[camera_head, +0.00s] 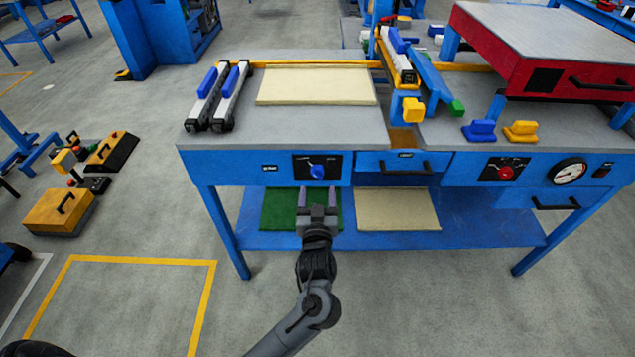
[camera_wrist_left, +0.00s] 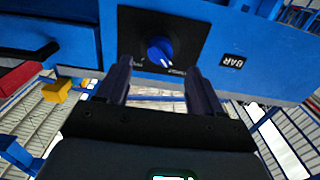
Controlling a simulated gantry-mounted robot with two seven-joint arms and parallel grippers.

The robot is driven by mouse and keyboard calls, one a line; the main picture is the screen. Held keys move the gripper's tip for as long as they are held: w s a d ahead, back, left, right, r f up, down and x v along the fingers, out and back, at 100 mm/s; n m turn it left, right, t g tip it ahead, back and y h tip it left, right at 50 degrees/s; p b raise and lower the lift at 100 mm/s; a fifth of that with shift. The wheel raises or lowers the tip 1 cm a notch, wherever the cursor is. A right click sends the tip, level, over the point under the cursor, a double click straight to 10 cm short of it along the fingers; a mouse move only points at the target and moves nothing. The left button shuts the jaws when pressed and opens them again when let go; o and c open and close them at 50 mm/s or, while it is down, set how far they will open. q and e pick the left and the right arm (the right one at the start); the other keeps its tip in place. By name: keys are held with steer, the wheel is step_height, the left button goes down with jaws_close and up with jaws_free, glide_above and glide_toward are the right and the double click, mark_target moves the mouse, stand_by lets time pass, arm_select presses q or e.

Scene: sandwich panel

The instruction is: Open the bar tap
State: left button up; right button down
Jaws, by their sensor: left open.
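The bar tap is a blue knob (camera_head: 317,170) on a black plate (camera_head: 300,163) on the front of the blue workbench. A small label (camera_head: 268,168) sits left of the plate and reads BAR in the left wrist view (camera_wrist_left: 233,62). My left gripper (camera_head: 317,198) is open and empty, in front of and slightly below the knob in the head view. In the left wrist view the knob (camera_wrist_left: 160,50) lies between the two fingertips (camera_wrist_left: 159,68), just beyond them. I see no finger touching it. My right gripper is not in view.
A drawer (camera_head: 390,162) with a dark handle and a red knob (camera_head: 506,172) beside a round gauge (camera_head: 569,172) share the bench front. A cream panel (camera_head: 317,86) lies on the bench top. A shelf (camera_head: 480,230) holding panels sits below. Open floor lies in front.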

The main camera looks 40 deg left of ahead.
mark_target(317, 178)
arm_select(q)
steer(key=shift+b+x, duration=1)
steer(key=shift+x, duration=2.05)
steer(key=c, duration=1.1)
steer(key=shift+o, duration=0.2)
steer(key=m+p, duration=0.2)
steer(key=p, duration=0.3)
steer(key=r+m+p, duration=0.1)
steer(key=m+p, duration=0.1)
steer(key=p, duration=0.4)
steer(key=shift+m+p, duration=0.3)
steer(key=m+p, duration=0.8)
steer(key=p, duration=0.2)
steer(key=shift+f, duration=0.15)
steer(key=m+p, duration=0.2)
steer(key=m, duration=0.1)
steer(key=shift+f+p, duration=0.1)
steer(key=shift+p, duration=0.25)
steer(key=shift+f+m+p, duration=0.1)
steer(key=shift+m+p, duration=0.4)
steer(key=shift+m, duration=0.6)
steer(key=shift+s, duration=0.1)
